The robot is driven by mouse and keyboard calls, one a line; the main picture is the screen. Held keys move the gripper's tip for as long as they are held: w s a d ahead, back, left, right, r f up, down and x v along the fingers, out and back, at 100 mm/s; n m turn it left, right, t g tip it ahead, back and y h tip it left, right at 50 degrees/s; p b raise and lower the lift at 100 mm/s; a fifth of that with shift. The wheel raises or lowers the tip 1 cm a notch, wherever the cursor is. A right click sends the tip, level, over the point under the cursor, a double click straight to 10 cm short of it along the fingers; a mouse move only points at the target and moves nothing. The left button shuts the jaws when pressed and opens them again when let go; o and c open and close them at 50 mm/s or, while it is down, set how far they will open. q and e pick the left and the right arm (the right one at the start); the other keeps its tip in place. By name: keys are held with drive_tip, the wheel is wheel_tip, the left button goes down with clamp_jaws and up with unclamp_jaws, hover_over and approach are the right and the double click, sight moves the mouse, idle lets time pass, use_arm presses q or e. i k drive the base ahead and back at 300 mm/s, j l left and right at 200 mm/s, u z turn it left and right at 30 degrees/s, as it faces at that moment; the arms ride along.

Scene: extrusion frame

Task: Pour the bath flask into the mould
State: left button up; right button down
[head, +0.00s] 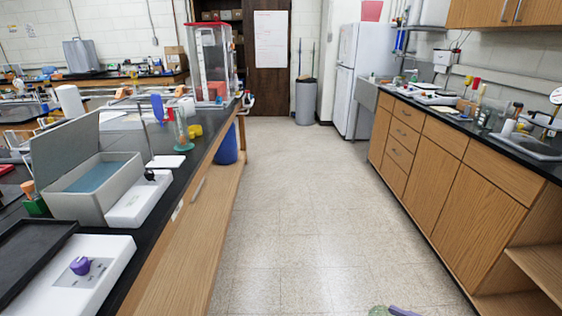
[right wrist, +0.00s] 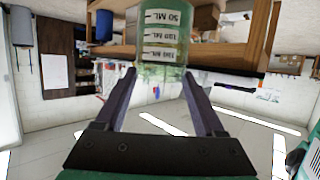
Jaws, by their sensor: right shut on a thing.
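My right gripper (right wrist: 160,88) is shut on a clear, green-tinted flask (right wrist: 160,45) with white volume labels, seen in the right wrist view. The flask stands between the two fingers, and its upper part in that picture is cut off. In the head view only a bit of green and a dark purple finger of my right gripper (head: 402,311) show at the bottom edge, over the floor. An open grey bath box (head: 78,207) with blue liquid stands on the left bench. I cannot tell which thing is the mould. My left gripper is not in view.
The left black bench holds white devices with knobs (head: 75,275), a black tray (head: 30,255), a small flask with green liquid (head: 183,140) and a clear cabinet (head: 208,65). The aisle floor (head: 285,190) is clear. Wooden cabinets (head: 440,160) with a sink line the right.

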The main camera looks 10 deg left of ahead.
sight(194, 131)
drive_tip(key=i+l, duration=0.1)
drive_tip(key=i, duration=0.35)
drive_tip(key=i+u, duration=0.15)
drive_tip(key=i, duration=0.35)
drive_tip(key=i+l, duration=0.2)
drive_tip(key=i, duration=0.25)
drive_tip(key=i+l+u, duration=0.1)
drive_tip(key=i, duration=0.4)
drive_tip(key=i+u, duration=0.1)
drive_tip(key=i, duration=0.8)
drive_tip(key=i+l+u, duration=0.1)
drive_tip(key=i, duration=0.8)
drive_tip(key=i+u, duration=0.25)
drive_tip(key=u, duration=0.15)
drive_tip(key=i+u, duration=0.25)
drive_tip(key=u, duration=0.15)
drive_tip(key=i+l+u, duration=0.1)
drive_tip(key=i+u, duration=0.15)
drive_tip(key=u, duration=0.15)
drive_tip(key=i+l+u, duration=0.2)
drive_tip(key=u, duration=0.2)
